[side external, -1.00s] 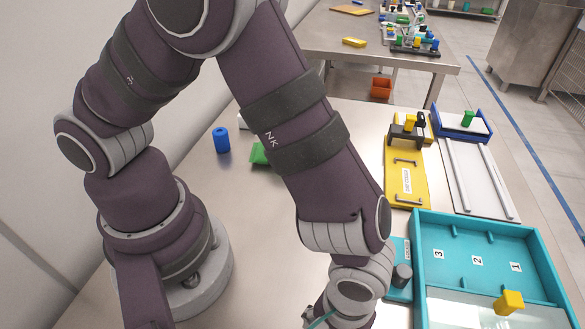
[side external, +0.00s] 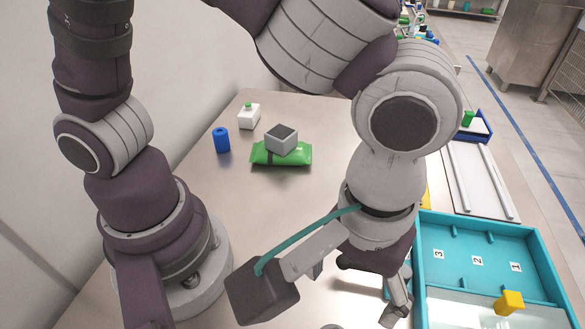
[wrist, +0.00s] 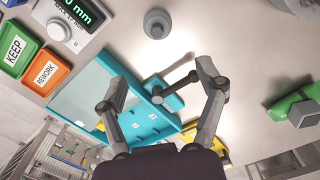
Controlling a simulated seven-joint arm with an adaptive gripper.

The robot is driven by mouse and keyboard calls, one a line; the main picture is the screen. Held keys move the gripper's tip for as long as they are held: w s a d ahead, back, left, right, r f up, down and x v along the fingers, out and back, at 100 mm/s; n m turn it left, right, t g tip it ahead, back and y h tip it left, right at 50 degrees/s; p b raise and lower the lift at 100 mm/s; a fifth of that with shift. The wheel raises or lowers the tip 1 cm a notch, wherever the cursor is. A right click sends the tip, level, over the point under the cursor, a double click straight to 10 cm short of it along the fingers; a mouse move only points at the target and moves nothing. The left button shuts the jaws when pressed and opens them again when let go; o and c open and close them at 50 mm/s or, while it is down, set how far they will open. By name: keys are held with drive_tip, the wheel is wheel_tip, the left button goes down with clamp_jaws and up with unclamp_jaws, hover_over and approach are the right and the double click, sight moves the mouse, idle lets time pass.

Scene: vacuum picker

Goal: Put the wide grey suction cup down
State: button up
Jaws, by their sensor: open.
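My gripper (wrist: 160,82) is open in the wrist view, its two fingers spread wide. A grey round piece with a raised knob (wrist: 157,22) stands on the metal table beyond the fingertips, apart from them. It looks like the wide grey suction cup, but I cannot be sure. A dark grey rod-like part with thick ends (wrist: 178,87) shows between the fingers, above a teal stand (wrist: 170,103). I cannot tell whether its end touches the right finger. In the side view my wrist hides much of the area around the fingers.
A teal tray (side external: 480,232) with numbered slots holds a yellow block (side external: 509,302). A green packet (side external: 292,158) bears a grey box (side external: 281,139). A blue cylinder (side external: 221,140) and white bottle (side external: 249,116) stand behind. KEEP (wrist: 15,50) and REWORK (wrist: 45,72) bins lie left in the wrist view.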

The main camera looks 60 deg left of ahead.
drive_tip(key=w+a+r+m+t, duration=0.1)
drive_tip(key=a+r, duration=0.3)
drive_tip(key=a, duration=0.6)
drive_tip(key=w+a+r+m+t, duration=0.1)
drive_tip(key=a+r+m+t, duration=0.2)
drive_tip(key=a, duration=0.7)
drive_tip(key=shift+a+r+t, duration=0.15)
drive_tip(key=shift+r+t, duration=0.3)
drive_tip(key=shift+t, duration=0.25)
